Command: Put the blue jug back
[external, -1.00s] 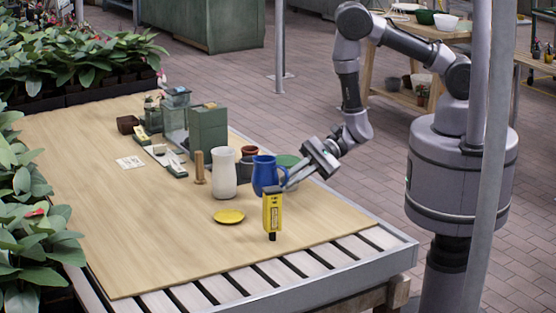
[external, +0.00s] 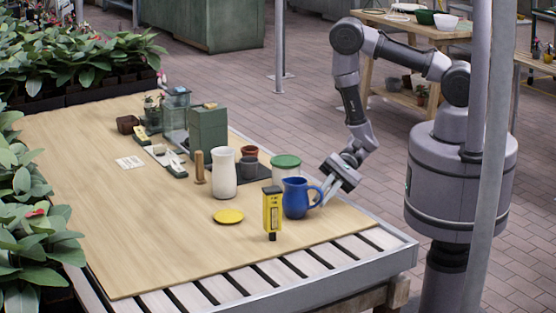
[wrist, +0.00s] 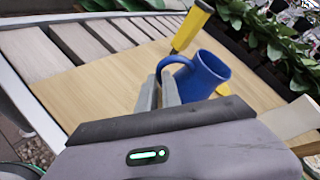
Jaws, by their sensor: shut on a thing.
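The blue jug (external: 296,198) is upright at the right side of the wooden board, just behind and right of a yellow tester. Its handle points right, towards my gripper (external: 326,191). My gripper is shut on the jug's handle. In the wrist view, the jug (wrist: 204,75) is beyond the fingers of my gripper (wrist: 160,90), with its handle between them. I cannot tell whether the jug's base touches the board.
The yellow tester (external: 272,212) stands close to the jug's left. A yellow saucer (external: 229,216), a white vase (external: 224,172) and a green-lidded jar (external: 285,173) are nearby. The left of the board (external: 120,220) is clear.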

